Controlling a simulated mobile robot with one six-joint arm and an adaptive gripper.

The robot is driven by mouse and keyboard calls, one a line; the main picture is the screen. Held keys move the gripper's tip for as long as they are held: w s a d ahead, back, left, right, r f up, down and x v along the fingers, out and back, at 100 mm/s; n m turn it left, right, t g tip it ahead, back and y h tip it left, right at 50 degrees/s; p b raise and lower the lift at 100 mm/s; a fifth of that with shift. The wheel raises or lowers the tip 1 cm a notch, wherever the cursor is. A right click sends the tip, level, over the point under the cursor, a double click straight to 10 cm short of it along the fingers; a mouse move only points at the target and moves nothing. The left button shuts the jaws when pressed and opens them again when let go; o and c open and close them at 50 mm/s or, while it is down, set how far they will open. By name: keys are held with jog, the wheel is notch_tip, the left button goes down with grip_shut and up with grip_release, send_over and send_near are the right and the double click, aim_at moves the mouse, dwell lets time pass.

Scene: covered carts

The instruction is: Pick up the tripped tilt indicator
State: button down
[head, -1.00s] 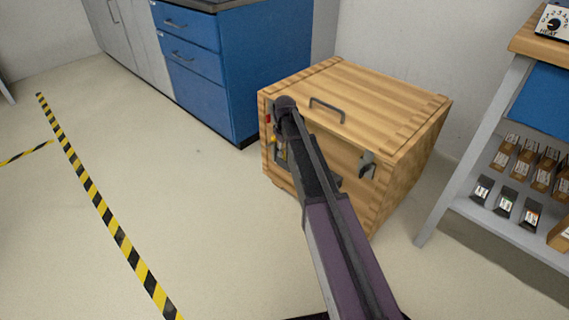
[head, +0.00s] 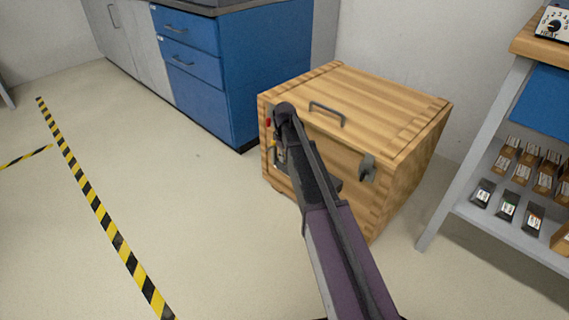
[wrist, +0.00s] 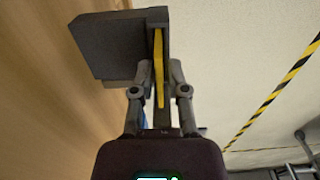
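A wooden crate (head: 390,110) stands on the floor, with small red (head: 269,122) and yellow (head: 272,143) parts at the left of its front face. My arm hides much of that area. In the wrist view my gripper (wrist: 160,65) has its fingers close together, on either side of a thin yellow piece (wrist: 159,70) seen edge-on, likely a tilt indicator. A dark grey block (wrist: 105,45) sits against its left side, beside the crate's wooden face (wrist: 40,100). I cannot tell whether the fingers press on the yellow piece, or whether it is tripped.
A blue drawer cabinet (head: 195,95) stands behind and left of the crate. A grey rack (head: 470,160) with several small labelled items stands at the right. The crate has a top handle (head: 328,112) and a front latch (head: 368,168). The floor at left is clear, with striped tape (head: 100,210).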

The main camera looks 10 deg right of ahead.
jog(key=shift+r, duration=0.1)
dwell(0.5)
notch_tip(320, 180, up, 18)
jog(key=p, duration=1.8)
